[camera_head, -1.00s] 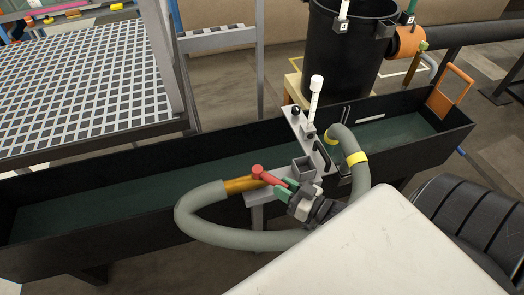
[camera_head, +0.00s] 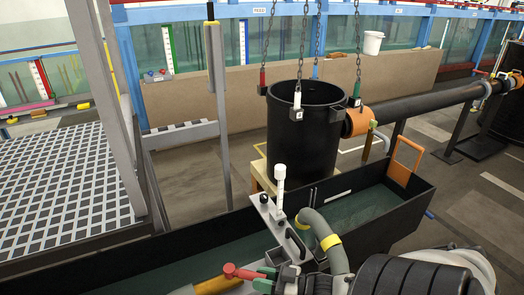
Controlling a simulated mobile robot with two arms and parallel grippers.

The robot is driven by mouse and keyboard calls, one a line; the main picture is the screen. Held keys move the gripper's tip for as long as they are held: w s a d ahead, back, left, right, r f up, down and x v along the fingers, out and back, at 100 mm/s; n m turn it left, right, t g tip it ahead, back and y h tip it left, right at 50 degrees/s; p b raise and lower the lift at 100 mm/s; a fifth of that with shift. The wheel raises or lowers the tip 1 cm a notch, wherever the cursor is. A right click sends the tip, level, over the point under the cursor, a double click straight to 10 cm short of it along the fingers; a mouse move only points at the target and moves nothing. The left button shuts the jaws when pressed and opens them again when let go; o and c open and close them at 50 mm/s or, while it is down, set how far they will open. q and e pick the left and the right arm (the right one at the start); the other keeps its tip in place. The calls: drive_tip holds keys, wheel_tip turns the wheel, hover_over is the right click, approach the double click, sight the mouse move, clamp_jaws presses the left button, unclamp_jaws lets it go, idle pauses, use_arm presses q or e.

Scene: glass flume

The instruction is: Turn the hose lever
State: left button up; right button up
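The red hose lever (camera_head: 240,272) shows at the bottom of the head view, above the brass-coloured hose fitting (camera_head: 217,286). Its rounded end points left. My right gripper (camera_head: 266,280) is at the lever's right part, with its green finger pads close on either side of it. Whether the pads press on the lever is too small to tell. The grey hose (camera_head: 322,235) with yellow bands curves down beside the metal bracket (camera_head: 274,222). My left gripper is out of view.
A long black trough (camera_head: 372,206) runs behind the lever. A black bucket (camera_head: 302,140) hangs on chains behind it, beside an orange-collared pipe (camera_head: 357,122). A grated platform (camera_head: 60,190) is at left. A white-knobbed upright lever (camera_head: 280,184) stands on the bracket.

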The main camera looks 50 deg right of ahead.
drive_tip(key=o, duration=0.4)
drive_tip(key=v, duration=1.1)
